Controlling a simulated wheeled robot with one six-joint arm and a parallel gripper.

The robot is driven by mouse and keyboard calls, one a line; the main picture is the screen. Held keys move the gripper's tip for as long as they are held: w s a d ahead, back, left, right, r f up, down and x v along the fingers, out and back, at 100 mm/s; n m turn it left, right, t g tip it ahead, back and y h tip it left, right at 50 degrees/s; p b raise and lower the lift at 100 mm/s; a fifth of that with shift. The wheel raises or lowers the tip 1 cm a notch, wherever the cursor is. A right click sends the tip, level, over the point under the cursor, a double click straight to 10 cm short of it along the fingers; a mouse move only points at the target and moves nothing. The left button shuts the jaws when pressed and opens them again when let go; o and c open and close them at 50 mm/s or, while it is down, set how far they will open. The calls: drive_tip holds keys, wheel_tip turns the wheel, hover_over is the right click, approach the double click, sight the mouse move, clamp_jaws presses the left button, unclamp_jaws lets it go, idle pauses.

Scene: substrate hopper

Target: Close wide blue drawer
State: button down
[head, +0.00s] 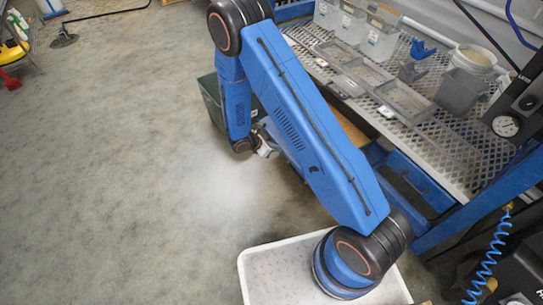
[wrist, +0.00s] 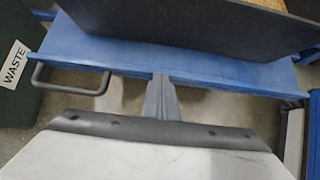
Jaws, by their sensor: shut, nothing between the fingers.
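The wide blue drawer (wrist: 110,52) spans the upper part of the wrist view, with a dark bar handle (wrist: 72,90) at the left of its front. A dark panel lies across the drawer's upper side and hides part of it. My gripper (wrist: 161,82) is shut and empty, with its fingertips at the drawer's front, right of the handle. I cannot tell whether they touch it. In the head view my gripper (head: 266,150) is low beside the bench, and my arm hides most of the drawer.
A dark green bin (head: 211,98) stands left of the drawer; its WASTE label (wrist: 14,62) shows in the wrist view. A perforated metal bench (head: 455,150) with tubs and trays is at right. A white tray (head: 262,270) is at the bottom. Open floor lies left.

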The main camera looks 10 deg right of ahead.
drive_tip(key=w+d, duration=0.3)
drive_tip(key=d, duration=0.5)
drive_tip(key=w+d, duration=0.3)
drive_tip(key=d, duration=0.6)
drive_tip(key=w+d, duration=0.3)
drive_tip(key=d, duration=0.6)
drive_tip(key=shift+d, duration=0.25)
